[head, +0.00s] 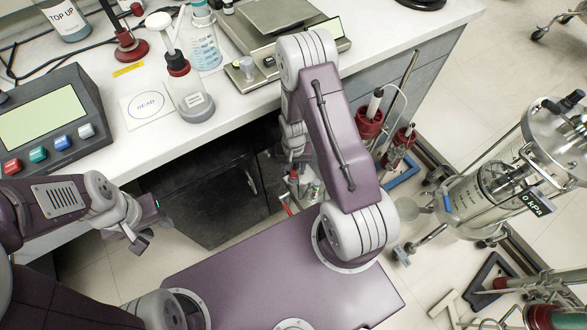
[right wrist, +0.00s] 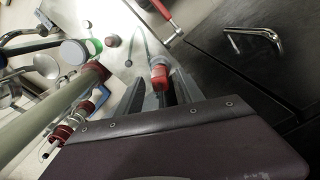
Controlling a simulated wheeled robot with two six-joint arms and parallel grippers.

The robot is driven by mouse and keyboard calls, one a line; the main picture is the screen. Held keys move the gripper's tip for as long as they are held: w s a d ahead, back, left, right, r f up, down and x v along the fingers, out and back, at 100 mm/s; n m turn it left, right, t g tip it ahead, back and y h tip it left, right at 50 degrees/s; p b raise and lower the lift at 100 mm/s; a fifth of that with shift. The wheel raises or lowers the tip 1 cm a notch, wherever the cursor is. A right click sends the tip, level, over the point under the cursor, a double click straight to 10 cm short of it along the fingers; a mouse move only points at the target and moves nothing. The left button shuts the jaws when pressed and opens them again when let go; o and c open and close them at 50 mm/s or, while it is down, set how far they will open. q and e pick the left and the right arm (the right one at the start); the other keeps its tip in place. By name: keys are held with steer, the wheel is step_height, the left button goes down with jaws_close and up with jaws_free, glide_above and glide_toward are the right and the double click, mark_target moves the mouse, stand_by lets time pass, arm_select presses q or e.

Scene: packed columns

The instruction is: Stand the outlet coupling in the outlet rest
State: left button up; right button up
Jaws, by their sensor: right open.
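My right gripper (right wrist: 160,88) is open in the right wrist view, its two grey fingers apart. A small red-and-clear fitting (right wrist: 159,74) shows at the fingertips, between the fingers in the picture; it may be the outlet coupling. I cannot tell whether the fingers touch it. In the head view my right arm hides most of this gripper, above small red-and-clear parts (head: 305,185) beside the bench. My left gripper (head: 152,232) is at the left, empty in front of the bench, its fingers apart. I cannot pick out the outlet rest with certainty.
The white bench (head: 230,125) carries a control box (head: 50,120), a bottle (head: 187,95) and a balance (head: 290,35). Red-based columns (head: 370,120) stand right of my right arm. A glass vessel (head: 480,195) stands farther right. A dark cabinet (right wrist: 245,55) borders the right wrist view.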

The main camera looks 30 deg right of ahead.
step_height(320, 180, up, 8)
steer(key=shift+r+p, duration=0.15)
steer(key=shift+p, duration=0.75)
